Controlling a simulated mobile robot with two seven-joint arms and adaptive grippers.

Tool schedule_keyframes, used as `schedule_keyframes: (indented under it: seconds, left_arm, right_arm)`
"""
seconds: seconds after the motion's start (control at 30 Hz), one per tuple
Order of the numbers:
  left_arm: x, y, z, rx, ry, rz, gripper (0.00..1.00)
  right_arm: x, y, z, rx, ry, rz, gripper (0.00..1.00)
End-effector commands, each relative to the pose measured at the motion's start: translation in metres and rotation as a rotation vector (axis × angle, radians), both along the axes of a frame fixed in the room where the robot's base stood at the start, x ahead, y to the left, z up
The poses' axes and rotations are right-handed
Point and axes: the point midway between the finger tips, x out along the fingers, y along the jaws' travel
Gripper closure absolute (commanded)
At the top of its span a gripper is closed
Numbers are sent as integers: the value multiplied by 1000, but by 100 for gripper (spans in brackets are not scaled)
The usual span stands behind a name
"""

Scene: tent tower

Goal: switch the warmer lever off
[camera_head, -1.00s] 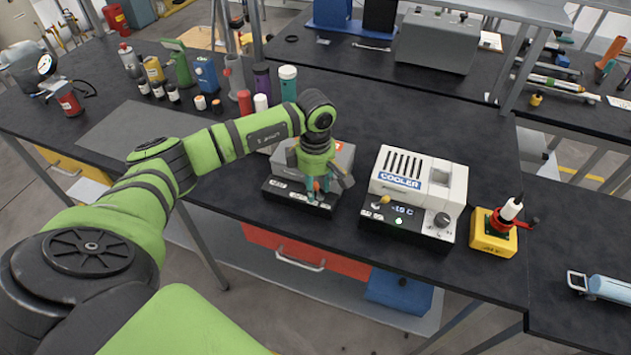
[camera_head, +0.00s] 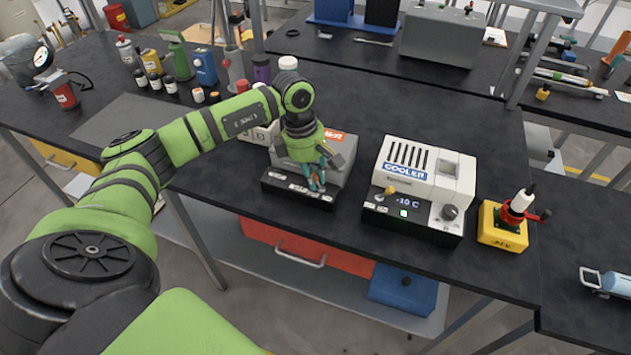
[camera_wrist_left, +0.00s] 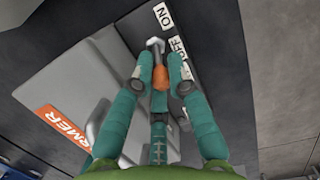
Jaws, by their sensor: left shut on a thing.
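The warmer (camera_head: 343,165) is a grey box with an orange label and a black front base, standing on the dark bench. My left gripper (camera_head: 316,180) is at its front side. In the left wrist view the teal fingers of this gripper (camera_wrist_left: 163,75) are closed around the lever's orange handle (camera_wrist_left: 159,77). A metal end of the lever (camera_wrist_left: 155,45) shows beyond the handle, close to the ON label (camera_wrist_left: 164,15) and OFF label (camera_wrist_left: 179,50). I cannot tell which setting the lever is at. My right gripper is in neither view.
The white cooler (camera_head: 425,166) stands just right of the warmer, with a lit display. A yellow box with a red and white top (camera_head: 503,228) is further right. Bottles and cans (camera_head: 206,68) stand behind my left arm.

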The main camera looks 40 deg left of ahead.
Motion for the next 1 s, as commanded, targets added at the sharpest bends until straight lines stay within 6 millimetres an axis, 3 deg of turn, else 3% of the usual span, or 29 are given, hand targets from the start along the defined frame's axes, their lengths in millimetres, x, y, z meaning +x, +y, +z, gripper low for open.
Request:
schedule_keyframes:
  seconds: [0.27, 0.3, 0.33, 0.73, 0.87, 1.0]
  left_arm:
    - [-2, 0, -1, -1, 8, -1, 100]
    - [-2, 1, -1, -1, 8, -1, 71]
    - [-2, 1, -1, -1, 9, -2, 60]
    - [-1, 1, 4, -1, 3, -1, 60]
    - [-1, 4, 20, 0, 0, 0, 60]
    - [-2, 10, 49, -1, -2, 0, 60]
  right_arm:
    - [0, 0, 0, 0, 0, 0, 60]
    - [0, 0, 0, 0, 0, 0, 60]
    - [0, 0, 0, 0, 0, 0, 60]
    - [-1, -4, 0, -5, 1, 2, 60]
    - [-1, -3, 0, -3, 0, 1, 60]
    - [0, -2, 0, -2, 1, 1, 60]
